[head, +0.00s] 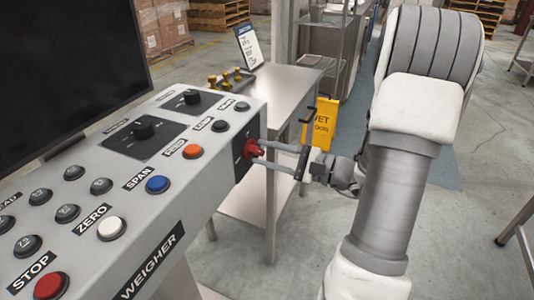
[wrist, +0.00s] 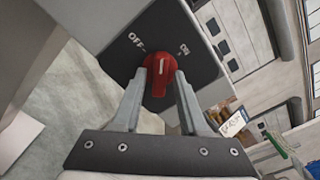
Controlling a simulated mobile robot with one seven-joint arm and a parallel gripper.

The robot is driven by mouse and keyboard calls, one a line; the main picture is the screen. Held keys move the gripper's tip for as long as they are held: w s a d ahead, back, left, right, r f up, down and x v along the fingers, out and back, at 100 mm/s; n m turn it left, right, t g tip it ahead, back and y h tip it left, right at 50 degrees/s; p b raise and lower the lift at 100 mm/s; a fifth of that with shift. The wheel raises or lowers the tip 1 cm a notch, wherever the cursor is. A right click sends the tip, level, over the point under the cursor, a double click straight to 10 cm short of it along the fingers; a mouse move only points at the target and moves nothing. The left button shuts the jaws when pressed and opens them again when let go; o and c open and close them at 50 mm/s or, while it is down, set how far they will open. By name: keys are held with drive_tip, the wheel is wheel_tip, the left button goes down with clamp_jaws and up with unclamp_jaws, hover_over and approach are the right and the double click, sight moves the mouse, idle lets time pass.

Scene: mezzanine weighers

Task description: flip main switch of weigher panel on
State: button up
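The weigher panel (head: 215,185) is a grey sloped console on the left of the head view. Its main switch (head: 253,149) is a red rotary knob on a dark plate on the panel's right end face. In the wrist view the red main switch (wrist: 161,80) shows a white mark pointing up, between the OFF label (wrist: 137,42) and the ON label (wrist: 184,49). My gripper (head: 262,155) reaches in from the right. The exact contact is partly hidden.
The panel top carries several buttons, including a red STOP button (head: 50,286), a blue SPAN button (head: 158,184) and dark dials (head: 144,128). A black screen (head: 65,70) stands behind. A steel table (head: 285,95) and a yellow wet-floor sign (head: 325,120) are beyond the switch.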

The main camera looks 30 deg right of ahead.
clamp_jaws()
drive_tip(key=shift+r, duration=0.1)
drive_tip(key=m+p, duration=0.2)
drive_tip(key=shift+r+p, duration=0.15)
drive_tip(key=shift+p, duration=0.15)
drive_tip(key=m+p, duration=0.2)
drive_tip(key=shift+p, duration=0.4)
drive_tip(key=m+p, duration=0.2)
drive_tip(key=shift+m, duration=0.4)
drive_tip(key=shift+f+m+p, duration=0.2)
drive_tip(key=shift+m+p, duration=0.9)
drive_tip(key=shift+p, duration=0.2)
